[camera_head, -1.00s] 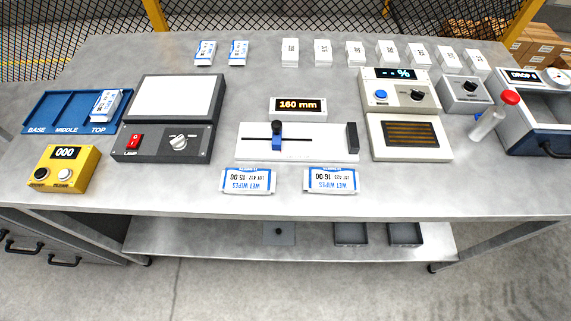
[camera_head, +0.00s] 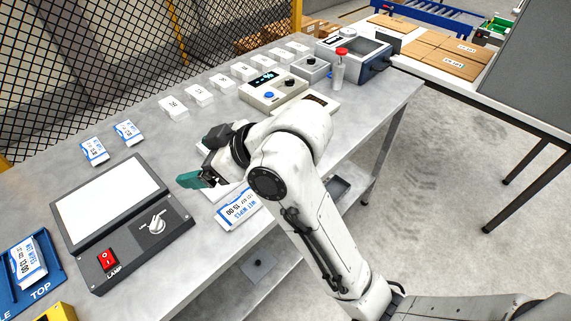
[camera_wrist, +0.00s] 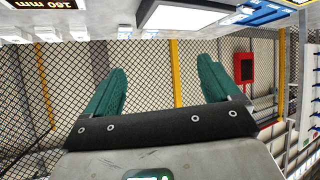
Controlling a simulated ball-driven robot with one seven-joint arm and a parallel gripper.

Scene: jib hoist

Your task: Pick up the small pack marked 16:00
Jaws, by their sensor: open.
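My gripper (camera_head: 190,180) is raised above the bench, left of the arm, with green fingers. In the wrist view, the fingers of my gripper (camera_wrist: 161,66) are spread apart with nothing between them. A white and blue wet wipes pack (camera_head: 240,208) lies flat at the bench's front edge, below and right of the gripper; its print appears to read 15:00. The pack marked 16:00 is not seen now; my arm covers the area to the right of that pack. Two more small packs lie at the back left (camera_head: 93,150) (camera_head: 128,132).
A lamp box (camera_head: 110,200) with a red switch stands left of the gripper. A blue tray (camera_head: 50,290) holds another pack. White boxes (camera_head: 198,95) line the back. Mesh fencing (camera_head: 80,60) rises behind.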

